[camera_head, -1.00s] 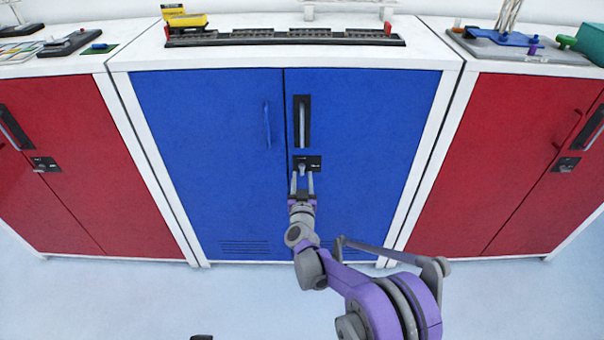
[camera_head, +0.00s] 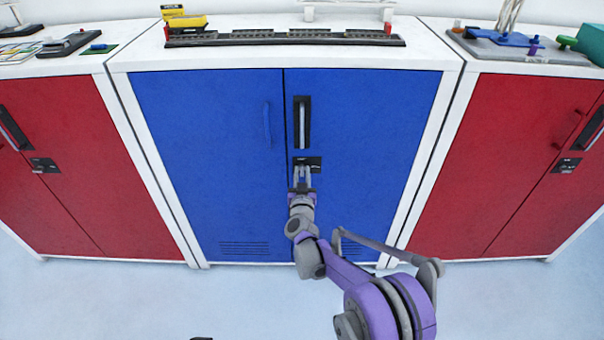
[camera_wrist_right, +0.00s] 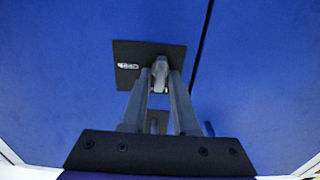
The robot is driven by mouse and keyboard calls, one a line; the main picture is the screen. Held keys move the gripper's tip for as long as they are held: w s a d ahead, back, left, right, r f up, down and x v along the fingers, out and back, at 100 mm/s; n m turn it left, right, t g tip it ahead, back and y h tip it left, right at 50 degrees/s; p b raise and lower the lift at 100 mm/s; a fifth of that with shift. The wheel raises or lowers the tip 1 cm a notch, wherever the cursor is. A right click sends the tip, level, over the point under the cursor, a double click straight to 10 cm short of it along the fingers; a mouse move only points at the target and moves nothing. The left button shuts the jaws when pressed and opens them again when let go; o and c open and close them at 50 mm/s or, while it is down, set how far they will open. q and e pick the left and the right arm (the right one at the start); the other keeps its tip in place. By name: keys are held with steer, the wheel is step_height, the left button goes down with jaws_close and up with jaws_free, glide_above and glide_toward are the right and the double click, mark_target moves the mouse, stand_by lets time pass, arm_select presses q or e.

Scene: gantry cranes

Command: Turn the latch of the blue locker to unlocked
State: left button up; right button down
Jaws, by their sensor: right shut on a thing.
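The blue locker (camera_head: 205,130) stands in the middle with both doors closed. Its latch is a small grey knob (camera_wrist_right: 160,75) on a black plate (camera_head: 315,161), below the black recessed handle on the right door. The plate also shows in the right wrist view (camera_wrist_right: 132,58), with a small pale label. My right gripper (camera_head: 302,172) reaches up from below. Its two fingers are shut on the latch knob, one on each side, as the right wrist view (camera_wrist_right: 162,84) shows. The fingers hide part of the knob, and I cannot read its setting.
Red lockers stand at the left (camera_head: 60,200) and right (camera_head: 535,130). The blue locker's top holds a dark track piece (camera_head: 285,37) and a yellow block (camera_head: 188,21). A vertical handle (camera_head: 302,122) sits just above the latch. The pale floor in front is clear.

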steer(key=shift+m, duration=0.4)
steer(key=m, duration=1.6)
steer(key=shift+d+f+m, duration=0.2)
steer(key=shift+f+m, duration=0.05)
steer(key=shift+m, duration=0.45)
steer(key=c, duration=0.9)
jaws_free()
